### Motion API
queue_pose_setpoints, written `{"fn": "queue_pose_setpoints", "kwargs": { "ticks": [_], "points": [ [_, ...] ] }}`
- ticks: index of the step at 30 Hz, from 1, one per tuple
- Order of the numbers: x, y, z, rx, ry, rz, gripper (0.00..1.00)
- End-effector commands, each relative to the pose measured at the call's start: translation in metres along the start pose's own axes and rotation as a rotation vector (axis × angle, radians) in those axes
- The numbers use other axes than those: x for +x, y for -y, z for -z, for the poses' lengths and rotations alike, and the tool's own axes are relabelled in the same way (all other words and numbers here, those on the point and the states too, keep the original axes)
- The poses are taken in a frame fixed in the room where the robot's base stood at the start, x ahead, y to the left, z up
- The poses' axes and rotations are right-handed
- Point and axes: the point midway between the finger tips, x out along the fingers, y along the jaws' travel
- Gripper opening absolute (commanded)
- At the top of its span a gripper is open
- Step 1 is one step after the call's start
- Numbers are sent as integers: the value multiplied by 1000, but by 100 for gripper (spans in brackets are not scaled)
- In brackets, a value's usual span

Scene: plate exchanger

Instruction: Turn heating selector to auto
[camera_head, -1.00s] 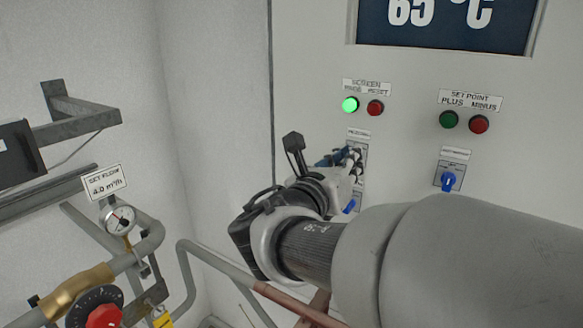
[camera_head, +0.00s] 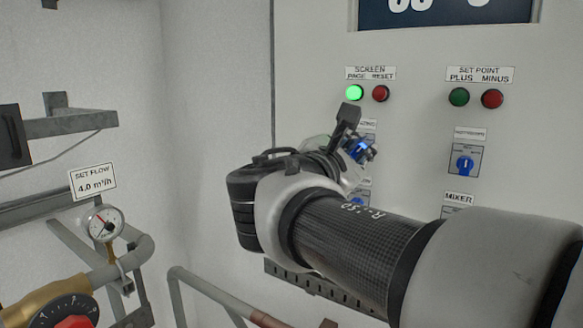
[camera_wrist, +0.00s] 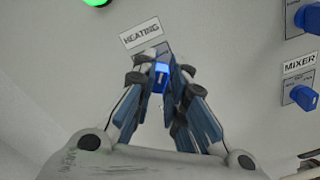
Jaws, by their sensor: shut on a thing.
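The heating selector (camera_wrist: 161,78) is a blue knob below the HEATING label (camera_wrist: 140,33) in the wrist view. My gripper (camera_wrist: 161,84) is shut on it, with a finger on each side of the knob. The fingers hide most of the selector's plate and its position marks, so I cannot tell which setting it points to. In the head view my gripper (camera_head: 361,152) is at the panel, below the green lamp, and my wrist hides much of this selector.
Another blue selector (camera_head: 465,165) sits to the right, above the MIXER label (camera_head: 458,198). A lit green button (camera_head: 354,93) and a red button (camera_head: 381,93) are above my gripper. Pipes and a gauge (camera_head: 105,222) stand at the left.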

Motion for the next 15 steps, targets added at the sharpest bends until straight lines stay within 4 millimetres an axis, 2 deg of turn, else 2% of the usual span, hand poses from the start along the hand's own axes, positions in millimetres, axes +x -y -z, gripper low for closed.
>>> {"fn": "queue_pose_setpoints", "kwargs": {
  "ticks": [6,15],
  "points": [
    [0,1,1,103,2,0,0],
    [0,0,-1,156,1,0,0]
  ]
}}
